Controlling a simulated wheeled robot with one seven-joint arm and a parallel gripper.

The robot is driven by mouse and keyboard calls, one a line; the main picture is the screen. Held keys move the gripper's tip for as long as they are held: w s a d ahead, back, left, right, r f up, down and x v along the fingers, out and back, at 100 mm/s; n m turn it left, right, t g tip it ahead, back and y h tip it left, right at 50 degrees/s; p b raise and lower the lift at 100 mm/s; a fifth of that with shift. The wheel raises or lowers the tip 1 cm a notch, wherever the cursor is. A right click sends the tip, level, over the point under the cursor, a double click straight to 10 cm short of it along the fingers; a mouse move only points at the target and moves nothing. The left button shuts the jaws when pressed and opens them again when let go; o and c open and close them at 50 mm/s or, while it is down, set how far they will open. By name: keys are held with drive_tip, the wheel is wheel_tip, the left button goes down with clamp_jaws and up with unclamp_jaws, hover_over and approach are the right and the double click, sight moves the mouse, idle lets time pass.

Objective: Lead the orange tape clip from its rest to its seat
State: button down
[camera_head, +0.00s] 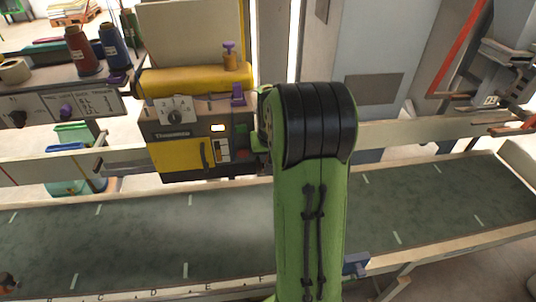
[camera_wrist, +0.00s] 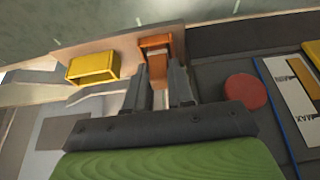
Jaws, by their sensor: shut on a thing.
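The orange tape clip (camera_wrist: 162,46) is in the upper middle of the wrist view. My gripper (camera_wrist: 160,88) has its two dark fingers on either side of the clip's lower part and is shut on it. A yellow, hollow, open-ended block (camera_wrist: 93,68) lies to the left of the clip, apart from it, on the same pale rail (camera_wrist: 124,45). I cannot tell whether the clip still touches its rest. In the head view, my green arm hides the fingers and the clip beside the yellow and dark machine (camera_head: 190,130).
A red round button (camera_wrist: 245,91) and a labelled white panel (camera_wrist: 289,88) are to the right of my fingers. Below the machine runs a long green belt (camera_head: 130,245), bare where visible. Thread spools (camera_head: 84,52) stand on the left shelf.

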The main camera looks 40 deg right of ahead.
idle(0.4)
drive_tip(key=c, duration=0.9)
unclamp_jaws()
drive_tip(key=shift+r, duration=0.4)
drive_tip(key=p+v, duration=0.3)
drive_tip(key=v, duration=1.2)
drive_tip(key=shift+s, duration=0.3)
